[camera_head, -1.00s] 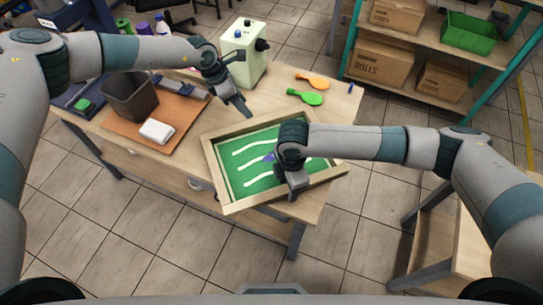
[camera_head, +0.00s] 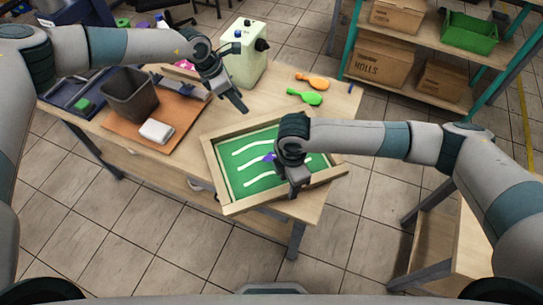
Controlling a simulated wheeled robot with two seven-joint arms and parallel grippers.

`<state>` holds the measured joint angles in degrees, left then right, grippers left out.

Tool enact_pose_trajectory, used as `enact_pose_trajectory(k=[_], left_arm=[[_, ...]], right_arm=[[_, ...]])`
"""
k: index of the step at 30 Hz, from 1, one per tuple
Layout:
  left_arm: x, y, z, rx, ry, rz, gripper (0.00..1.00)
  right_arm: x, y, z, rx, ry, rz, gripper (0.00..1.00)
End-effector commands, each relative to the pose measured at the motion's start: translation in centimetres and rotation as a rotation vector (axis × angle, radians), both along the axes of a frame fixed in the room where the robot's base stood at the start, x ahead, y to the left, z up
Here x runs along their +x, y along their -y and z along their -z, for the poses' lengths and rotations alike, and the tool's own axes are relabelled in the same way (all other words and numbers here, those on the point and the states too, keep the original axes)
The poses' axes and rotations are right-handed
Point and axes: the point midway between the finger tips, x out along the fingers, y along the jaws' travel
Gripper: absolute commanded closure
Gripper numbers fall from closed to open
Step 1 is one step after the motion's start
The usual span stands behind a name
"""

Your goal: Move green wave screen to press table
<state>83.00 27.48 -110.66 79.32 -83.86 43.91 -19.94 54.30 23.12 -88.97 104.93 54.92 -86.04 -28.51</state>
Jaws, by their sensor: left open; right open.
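The green wave screen (camera_head: 235,174) is a wooden frame around a green panel with white wavy lines. It lies on the wooden table (camera_head: 322,122), near its front right corner, its front edge at the table edge. My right gripper (camera_head: 293,192) is open above the screen's front right part and hides some of the green panel. I cannot tell whether it touches the frame. My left gripper (camera_head: 241,105) is open and empty, above the table behind the screen. A small purple patch (camera_head: 269,158) shows on the panel beside my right gripper. I cannot tell which surface is the press table.
Orange (camera_head: 313,80) and green (camera_head: 304,97) paddle-shaped items lie at the back right. A dark bin (camera_head: 130,97) and white block (camera_head: 156,131) sit on a brown board at left. Shelves (camera_head: 400,92) stand behind.

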Motion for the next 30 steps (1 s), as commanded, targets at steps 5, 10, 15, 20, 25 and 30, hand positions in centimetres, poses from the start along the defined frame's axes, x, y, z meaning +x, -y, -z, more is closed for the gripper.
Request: enact_pose_trajectory(k=[5, 10, 15, 20, 25, 30], left_arm=[[0.0, 0.0, 0.0, 0.0, 0.0, 0.0, 0.58], [0.0, 0.0, 0.0, 0.0, 0.0, 0.0, 0.58], [0.0, 0.0, 0.0, 0.0, 0.0, 0.0, 0.58], [0.0, 0.0, 0.0, 0.0, 0.0, 0.0, 0.58], [0.0, 0.0, 0.0, 0.0, 0.0, 0.0, 0.58], [0.0, 0.0, 0.0, 0.0, 0.0, 0.0, 0.58]], right_arm=[[0.1, 0.0, -3.0, 0.001, 0.003, -0.003, 0.58], [0.1, 0.0, -6.0, 0.001, 0.003, -0.002, 0.58], [0.1, 0.0, -8.5, 0.001, 0.002, -0.002, 0.58], [0.1, 0.0, -9.7, 0.0, 0.001, -0.001, 0.58], [0.0, 0.0, -10.0, -0.001, 0.0, -0.001, 0.58], [0.0, 0.0, -10.0, 0.0, 0.0, -0.001, 0.58]])
